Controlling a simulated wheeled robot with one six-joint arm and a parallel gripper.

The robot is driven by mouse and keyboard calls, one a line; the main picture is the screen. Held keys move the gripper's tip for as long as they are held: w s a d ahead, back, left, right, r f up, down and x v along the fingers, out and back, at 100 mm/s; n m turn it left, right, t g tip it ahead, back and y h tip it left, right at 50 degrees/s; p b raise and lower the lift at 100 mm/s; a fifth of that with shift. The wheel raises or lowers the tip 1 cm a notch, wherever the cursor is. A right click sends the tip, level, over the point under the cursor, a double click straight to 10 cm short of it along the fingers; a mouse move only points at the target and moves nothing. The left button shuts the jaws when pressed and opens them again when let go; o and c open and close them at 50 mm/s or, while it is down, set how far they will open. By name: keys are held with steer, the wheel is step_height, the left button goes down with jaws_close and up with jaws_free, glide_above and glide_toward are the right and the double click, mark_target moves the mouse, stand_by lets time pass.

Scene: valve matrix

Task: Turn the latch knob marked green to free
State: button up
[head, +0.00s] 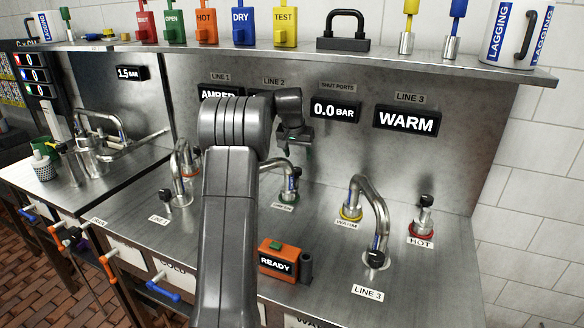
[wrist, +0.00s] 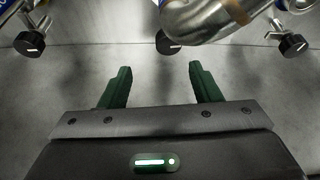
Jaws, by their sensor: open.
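The valve with the green base ring (head: 288,197) stands on the steel counter right of my arm in the head view. A black knob (head: 296,171) is at its top, beside a bent steel pipe. My gripper (head: 292,149) is above and behind this valve, apart from it. In the wrist view my gripper (wrist: 155,75) shows two separated green fingers with nothing between them. Black knobs show beyond the fingers at the left (wrist: 28,42), middle (wrist: 168,44) and right (wrist: 293,44). I cannot tell which is the green-marked one. The middle one is partly hidden by a steel pipe.
The LINE 3 pipe (head: 380,210) arches from a yellow-ringed base to the right. A red-ringed HOT valve (head: 422,218) stands farther right. An orange READY box (head: 277,260) sits in front. The back panel with displays (head: 406,120) rises behind, under a loaded shelf (head: 460,62).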

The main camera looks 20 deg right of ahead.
mark_target(296, 169)
steer(key=x, duration=0.4)
steer(key=w+a+x, duration=0.1)
steer(key=x, duration=0.1)
steer(key=shift+f, duration=0.2)
steer(key=shift+x, duration=0.75)
steer(key=shift+c, duration=0.3)
